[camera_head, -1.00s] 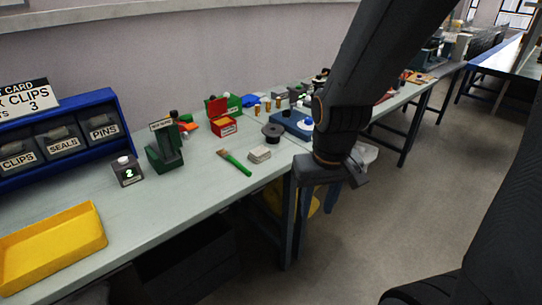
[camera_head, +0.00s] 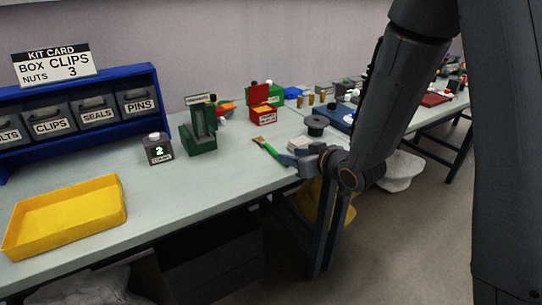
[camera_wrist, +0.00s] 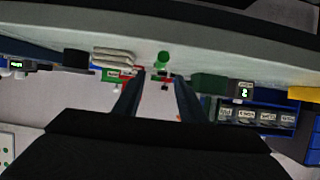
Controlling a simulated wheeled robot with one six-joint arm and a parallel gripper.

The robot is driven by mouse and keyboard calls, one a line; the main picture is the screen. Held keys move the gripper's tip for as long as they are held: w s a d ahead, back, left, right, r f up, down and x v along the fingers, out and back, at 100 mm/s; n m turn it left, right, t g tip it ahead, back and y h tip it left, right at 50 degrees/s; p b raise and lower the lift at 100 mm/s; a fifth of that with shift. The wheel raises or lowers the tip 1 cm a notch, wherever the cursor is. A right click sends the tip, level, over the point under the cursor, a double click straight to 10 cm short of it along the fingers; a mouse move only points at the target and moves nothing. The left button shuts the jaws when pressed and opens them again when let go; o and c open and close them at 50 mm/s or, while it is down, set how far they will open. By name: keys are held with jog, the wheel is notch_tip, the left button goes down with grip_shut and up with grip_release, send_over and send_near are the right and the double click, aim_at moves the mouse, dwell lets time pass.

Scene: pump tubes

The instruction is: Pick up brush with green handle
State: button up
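The brush with the green handle (camera_head: 266,147) lies on the workbench, its brown bristle end pointing away from me and its handle toward the front edge. My gripper (camera_head: 285,157) is at the front edge of the bench, close to the handle's end. In the wrist view a green round shape, seemingly the handle's end (camera_wrist: 162,57), shows just beyond the fingertips. My gripper (camera_wrist: 156,82) is open there, with an empty gap between its two fingers. The head view does not show whether the fingers touch the handle.
A stack of pale pads (camera_head: 299,143) lies right beside the brush, partly behind my gripper. A black spool (camera_head: 316,125) stands behind it. A green device (camera_head: 199,135), a counter box (camera_head: 157,150) and a yellow tray (camera_head: 65,214) stand to the left.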

aim_at(277, 152)
jog(key=x, duration=0.3)
jog(key=shift+a+p, duration=0.2)
jog(key=shift+p, duration=0.1)
jog(key=shift+p+x, duration=0.45)
jog(key=shift+x, duration=1.8)
jog(key=shift+d, duration=0.1)
grip_shut()
